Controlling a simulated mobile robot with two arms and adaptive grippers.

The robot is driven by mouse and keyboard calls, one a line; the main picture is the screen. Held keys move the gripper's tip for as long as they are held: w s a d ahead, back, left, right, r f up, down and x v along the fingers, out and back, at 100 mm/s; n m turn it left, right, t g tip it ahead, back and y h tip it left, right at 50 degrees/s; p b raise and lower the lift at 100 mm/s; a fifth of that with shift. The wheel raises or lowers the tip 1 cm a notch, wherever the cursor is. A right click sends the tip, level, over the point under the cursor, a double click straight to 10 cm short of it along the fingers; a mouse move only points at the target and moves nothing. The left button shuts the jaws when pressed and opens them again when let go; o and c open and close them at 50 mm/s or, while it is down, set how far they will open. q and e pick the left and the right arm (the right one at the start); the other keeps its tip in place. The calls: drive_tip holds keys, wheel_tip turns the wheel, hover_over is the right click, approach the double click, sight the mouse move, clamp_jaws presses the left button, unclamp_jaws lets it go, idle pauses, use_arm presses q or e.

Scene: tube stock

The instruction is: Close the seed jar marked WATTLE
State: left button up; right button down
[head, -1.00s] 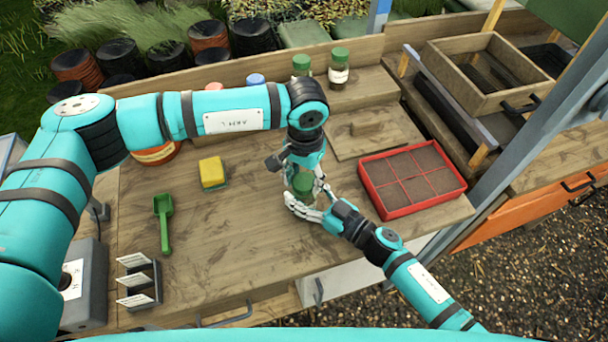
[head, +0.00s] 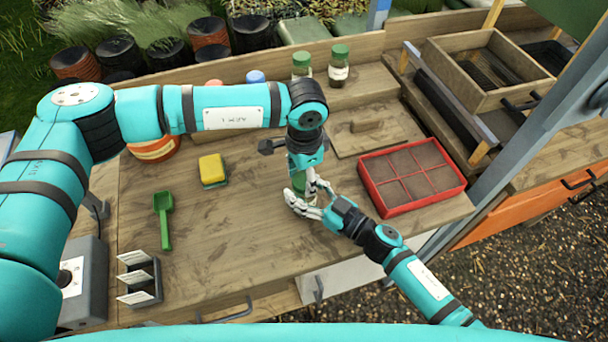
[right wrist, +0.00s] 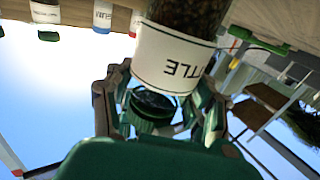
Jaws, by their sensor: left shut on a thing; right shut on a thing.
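The seed jar (right wrist: 182,45) shows in the right wrist view, which is upside down, with dark seeds and a white label whose visible letters read TTLE. My right gripper (head: 308,208) is shut around the jar from the front right, over the bench. My left gripper (head: 302,180) comes down from above and is shut on the green lid (head: 298,183), just over the right fingers. The lid (right wrist: 150,115) also shows near the jar's mouth. Whether it is seated cannot be told. The fingers hide most of the jar in the head view.
Two green-lidded jars (head: 339,66) stand on the back shelf. A red seed tray (head: 412,178) lies close on the right. A yellow sponge (head: 212,168), a green scoop (head: 164,220) and a card holder (head: 138,280) are on the left. The front-middle bench is clear.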

use_arm(q)
drive_tip(key=o, duration=0.7)
drive_tip(key=shift+r, duration=0.15)
drive_tip(key=shift+r, duration=2.15)
drive_tip(key=shift+c, duration=0.3)
